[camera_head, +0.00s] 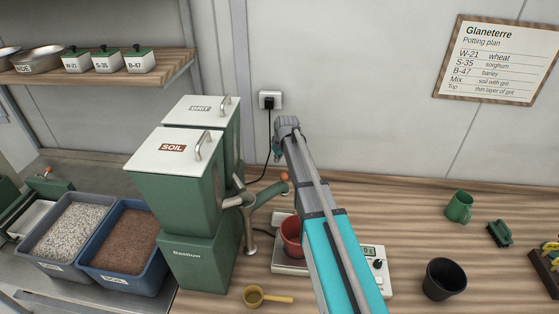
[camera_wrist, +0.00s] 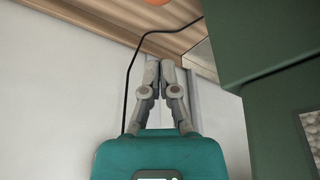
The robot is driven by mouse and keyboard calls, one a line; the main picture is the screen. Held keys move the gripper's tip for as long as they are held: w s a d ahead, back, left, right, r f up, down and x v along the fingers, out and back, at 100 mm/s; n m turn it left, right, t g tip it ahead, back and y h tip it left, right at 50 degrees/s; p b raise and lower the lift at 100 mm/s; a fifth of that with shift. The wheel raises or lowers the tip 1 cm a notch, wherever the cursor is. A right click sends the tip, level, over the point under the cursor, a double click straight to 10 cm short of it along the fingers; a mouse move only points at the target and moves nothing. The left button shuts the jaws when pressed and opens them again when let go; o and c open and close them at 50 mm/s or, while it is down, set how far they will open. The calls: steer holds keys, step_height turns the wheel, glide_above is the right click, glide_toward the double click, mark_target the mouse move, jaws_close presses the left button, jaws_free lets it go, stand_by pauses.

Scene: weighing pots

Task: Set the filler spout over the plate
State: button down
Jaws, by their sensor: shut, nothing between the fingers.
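The plate (camera_head: 290,267) of the scale bears a terracotta pot (camera_head: 291,240). My arm partly covers the scale. My gripper (camera_wrist: 160,62) is shut and empty in the wrist view, fingertips together. An orange round thing, likely the knob, shows at that view's top edge, apart from the fingertips. In the head view the gripper is mostly hidden behind my arm.
Tubs of grit (camera_head: 70,228) and soil (camera_head: 125,246) stand left of the filler. A yellow scoop (camera_head: 257,297) lies in front. A black cable (camera_wrist: 128,85) hangs by the wall.

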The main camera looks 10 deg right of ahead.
steer(key=shift+d+b+x, duration=0.3)
steer(key=shift+b+x, duration=2.45)
steer(key=shift+x, duration=0.35)
steer(key=shift+s+d+r+p, duration=0.15)
steer(key=shift+s+r+p, duration=0.05)
steer(key=shift+s, duration=0.45)
steer(key=shift+s+d+r+p, duration=0.15)
steer(key=shift+s+p, duration=0.1)
steer(key=shift+s, duration=0.4)
steer(key=shift+s+d+r+p, duration=0.1)
steer(key=shift+s+r+p, duration=0.1)
steer(key=shift+s, duration=0.45)
